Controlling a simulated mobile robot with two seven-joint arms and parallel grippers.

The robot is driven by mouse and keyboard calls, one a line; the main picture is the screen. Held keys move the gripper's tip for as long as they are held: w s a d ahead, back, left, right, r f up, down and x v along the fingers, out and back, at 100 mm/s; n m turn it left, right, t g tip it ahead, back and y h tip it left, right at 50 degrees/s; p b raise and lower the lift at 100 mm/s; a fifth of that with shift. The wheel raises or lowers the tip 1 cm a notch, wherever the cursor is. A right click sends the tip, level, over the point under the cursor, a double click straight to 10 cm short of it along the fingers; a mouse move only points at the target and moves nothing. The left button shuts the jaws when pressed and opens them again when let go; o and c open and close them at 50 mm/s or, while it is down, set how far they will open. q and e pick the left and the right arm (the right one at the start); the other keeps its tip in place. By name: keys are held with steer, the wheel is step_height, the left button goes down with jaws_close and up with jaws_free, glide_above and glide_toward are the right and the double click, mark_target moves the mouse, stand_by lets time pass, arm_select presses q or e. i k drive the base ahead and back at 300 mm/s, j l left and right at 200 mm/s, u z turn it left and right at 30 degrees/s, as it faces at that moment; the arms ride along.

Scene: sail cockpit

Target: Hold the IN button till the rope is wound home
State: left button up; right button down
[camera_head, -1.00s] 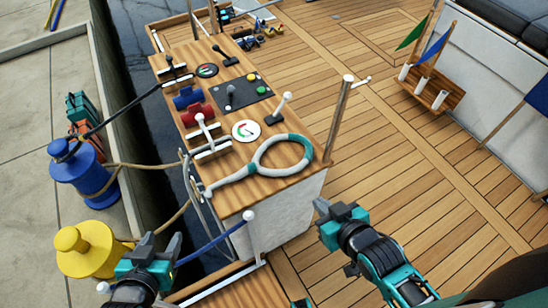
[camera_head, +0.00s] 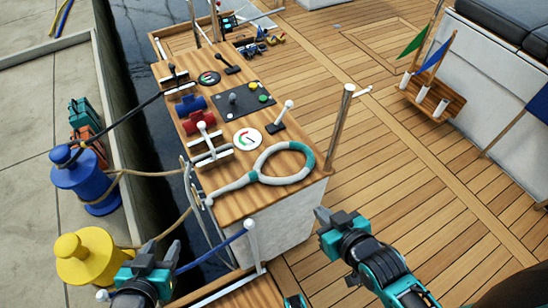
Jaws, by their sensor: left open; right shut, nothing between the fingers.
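A dark control panel (camera_head: 245,101) lies on the wooden console top. It has a grey-knobbed stick, a yellow button (camera_head: 252,86) and a green button (camera_head: 263,98); no label is readable, so I cannot tell which is IN. A dark rope (camera_head: 128,108) runs from the blue bollard (camera_head: 82,178) to the console's far left side. A tan rope (camera_head: 140,173) also runs from that bollard to the console. My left gripper (camera_head: 157,252) is open and empty, low in front of the console. My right gripper (camera_head: 326,217) is shut and empty, right of the console's near corner. Neither touches the panel.
The console top (camera_head: 228,208) holds a grey-and-teal loop (camera_head: 285,178), a white T-handle lever (camera_head: 207,140), a round dial (camera_head: 247,139) and red and blue cylinders. A yellow bollard (camera_head: 85,255) is left; open deck (camera_head: 420,190) lies right.

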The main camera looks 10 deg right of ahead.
mark_target(263, 98)
steer(key=l+u, duration=0.1)
steer(key=u, duration=0.85)
steer(key=k+l+u, duration=0.1)
steer(key=l+u, duration=0.35)
steer(key=k+l+u, duration=0.1)
steer(key=l+u, duration=0.3)
steer(key=k+l+u, duration=0.4)
steer(key=k+l, duration=0.15)
steer(key=l, duration=0.15)
steer(key=k+l, duration=0.55)
steer(key=l, duration=0.15)
steer(key=i+j, duration=0.15)
steer(key=i, duration=0.3)
